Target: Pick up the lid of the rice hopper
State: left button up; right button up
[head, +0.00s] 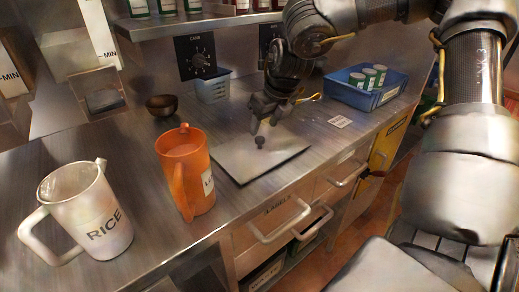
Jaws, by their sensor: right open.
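A flat, square metal lid (240,165) with a small dark knob (260,142) lies at counter level in the middle of the head view. I cannot tell from this view whether it covers an opening in the counter. My right gripper (264,128) points down just above the knob, with its fingers apart and nothing held between them. I cannot tell whether a finger touches the knob. My left gripper is not in view.
An orange jug (183,175) stands close to the lid's left side. A white jug marked RICE (98,218) is farther left. A dark bowl (161,105), a grey-blue basket (213,88) and a blue bin (358,92) stand behind. Drawers (270,215) are below the counter's front edge.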

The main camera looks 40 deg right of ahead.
aim_at(260, 138)
jog(key=shift+f, duration=0.3)
jog(key=x, duration=0.4)
jog(key=shift+f+p, duration=0.3)
jog(key=shift+p, duration=0.1)
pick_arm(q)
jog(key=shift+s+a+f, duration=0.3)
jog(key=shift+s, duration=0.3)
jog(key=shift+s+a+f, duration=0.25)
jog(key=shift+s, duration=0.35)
pick_arm(e)
grip_shut()
